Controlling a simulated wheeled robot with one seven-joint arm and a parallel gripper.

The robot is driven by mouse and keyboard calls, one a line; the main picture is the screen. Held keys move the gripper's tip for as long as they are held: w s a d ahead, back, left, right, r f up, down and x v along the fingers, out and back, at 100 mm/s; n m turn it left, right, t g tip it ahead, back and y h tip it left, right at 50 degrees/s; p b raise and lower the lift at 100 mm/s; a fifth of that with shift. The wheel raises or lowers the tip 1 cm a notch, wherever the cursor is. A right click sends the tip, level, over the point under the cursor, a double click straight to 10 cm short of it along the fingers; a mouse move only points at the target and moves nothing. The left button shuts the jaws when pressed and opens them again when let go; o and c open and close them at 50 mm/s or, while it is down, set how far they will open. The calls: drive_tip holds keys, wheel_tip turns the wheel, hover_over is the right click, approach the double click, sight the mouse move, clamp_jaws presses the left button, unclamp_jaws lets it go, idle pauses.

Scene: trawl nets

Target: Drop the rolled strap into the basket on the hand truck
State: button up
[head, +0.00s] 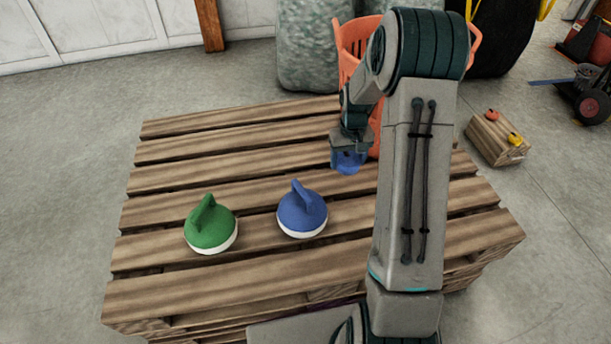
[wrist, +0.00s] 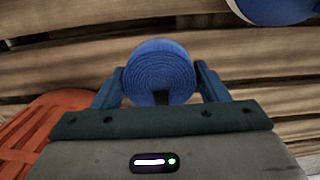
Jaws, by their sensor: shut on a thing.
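The rolled strap is a blue coil; it shows in the wrist view (wrist: 160,68) and in the head view (head: 347,167). My gripper (head: 348,160) is shut on it, one finger at each side, and holds it above the wooden pallet. An orange basket (head: 350,38) stands behind my arm at the pallet's far side, partly hidden. Its slotted side also shows at lower left in the wrist view (wrist: 48,125). What the basket rests on is hidden. A dark wheeled thing (head: 590,95) at the far right, perhaps a hand truck, stands apart from the basket.
A green curling stone (head: 210,227) and a blue one (head: 302,212) stand on the slatted pallet (head: 175,180). Grey-green bundles (head: 305,45) and a big dark tyre (head: 497,40) are behind. A wooden crate (head: 497,138) sits on the floor at right.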

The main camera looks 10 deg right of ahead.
drive_tip(key=b, duration=0.3)
hover_over(309, 182)
wheel_tip(309, 182, down, 7)
drive_tip(key=shift+r, duration=0.1)
drive_tip(key=shift+f+b, duration=0.8)
drive_tip(key=shift+f, duration=1.25)
drive_tip(key=shift+f, duration=0.2)
drive_tip(key=o, duration=1.2)
